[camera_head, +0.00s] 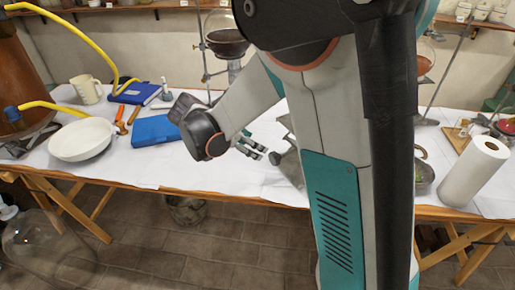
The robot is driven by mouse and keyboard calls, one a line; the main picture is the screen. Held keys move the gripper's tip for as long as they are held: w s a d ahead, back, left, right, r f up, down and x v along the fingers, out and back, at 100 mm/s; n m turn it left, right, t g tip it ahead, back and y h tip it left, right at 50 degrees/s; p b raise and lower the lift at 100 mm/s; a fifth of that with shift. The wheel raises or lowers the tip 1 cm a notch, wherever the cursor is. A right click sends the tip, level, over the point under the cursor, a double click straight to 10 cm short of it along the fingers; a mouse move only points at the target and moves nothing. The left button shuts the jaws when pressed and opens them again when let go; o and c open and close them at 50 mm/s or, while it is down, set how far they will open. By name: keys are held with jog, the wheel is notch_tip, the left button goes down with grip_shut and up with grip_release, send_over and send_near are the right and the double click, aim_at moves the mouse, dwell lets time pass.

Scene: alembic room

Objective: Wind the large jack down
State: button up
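A grey metal piece that looks like part of the large jack (289,168) shows on the white-covered table, just left of my upright arm link. Most of it is hidden behind my arm, so I cannot tell its height. A small dark knob-like part (275,158) sits at its left side. My gripper (260,153) reaches in from the left, with its fingers pointing right towards that knob. The fingertips are very close to it; I cannot tell whether they touch or whether they are open or shut.
A blue case (156,130), a white bowl (81,139) and a cream mug (87,89) stand on the left. A stand with a round flask (228,42) is behind my arm. The table's front-middle strip is clear.

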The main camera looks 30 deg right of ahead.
aim_at(272, 156)
jog(key=shift+m, duration=0.3)
jog(key=b+x, duration=0.5)
jog(key=x, duration=0.9)
jog(key=shift+s+a+f, duration=0.1)
jog(key=shift+s+f, duration=0.1)
jog(key=c, duration=1.1)
